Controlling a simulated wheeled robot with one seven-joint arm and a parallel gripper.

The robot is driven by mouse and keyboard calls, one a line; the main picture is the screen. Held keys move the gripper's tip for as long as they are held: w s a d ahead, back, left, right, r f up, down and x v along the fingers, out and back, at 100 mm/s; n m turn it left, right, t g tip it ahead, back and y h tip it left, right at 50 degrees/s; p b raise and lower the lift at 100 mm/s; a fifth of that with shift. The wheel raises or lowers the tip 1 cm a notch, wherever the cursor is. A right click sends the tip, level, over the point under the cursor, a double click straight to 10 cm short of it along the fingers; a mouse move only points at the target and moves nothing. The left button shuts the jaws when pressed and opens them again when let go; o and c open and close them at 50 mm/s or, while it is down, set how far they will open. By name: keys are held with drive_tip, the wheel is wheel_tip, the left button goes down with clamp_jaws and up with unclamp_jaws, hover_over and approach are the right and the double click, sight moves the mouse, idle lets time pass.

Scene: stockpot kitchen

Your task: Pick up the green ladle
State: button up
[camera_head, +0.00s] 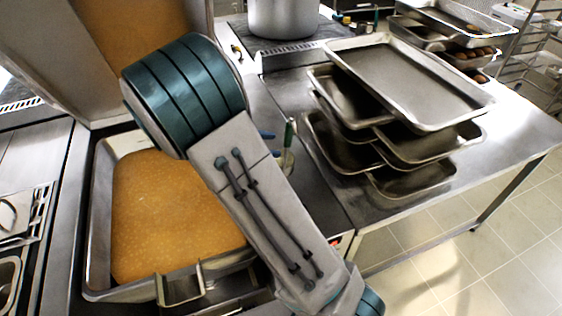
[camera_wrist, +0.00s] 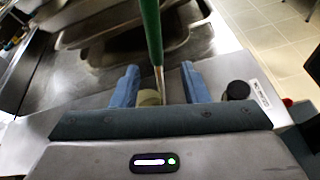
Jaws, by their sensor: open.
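The green ladle (camera_wrist: 152,35) stands roughly upright in the wrist view. Its green handle rises out of the top of the picture, and its metal shank runs down between my fingers. My gripper (camera_wrist: 160,80) is open, with one blue finger on each side of the shank and gaps showing between. In the head view the ladle's green handle (camera_head: 290,132) shows just right of my arm. My arm hides most of my gripper there.
Stacked metal trays (camera_head: 410,85) stand on the steel table to the right, close behind the ladle. A large pot (camera_head: 283,18) stands at the back. A pan of orange-brown liquid (camera_head: 165,215) lies left of my arm. A dark knob (camera_wrist: 238,90) is right of my fingers.

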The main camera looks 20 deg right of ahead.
sight(284, 142)
drive_tip(key=x, duration=0.1)
drive_tip(key=p+x, duration=0.1)
drive_tip(key=x, duration=0.2)
drive_tip(key=shift+w+d+r+p, duration=0.1)
drive_tip(key=shift+d+r+p, duration=0.15)
drive_tip(key=shift+d+p, duration=0.25)
drive_tip(key=shift+d+f, duration=0.3)
drive_tip(key=shift+d, duration=0.2)
clamp_jaws()
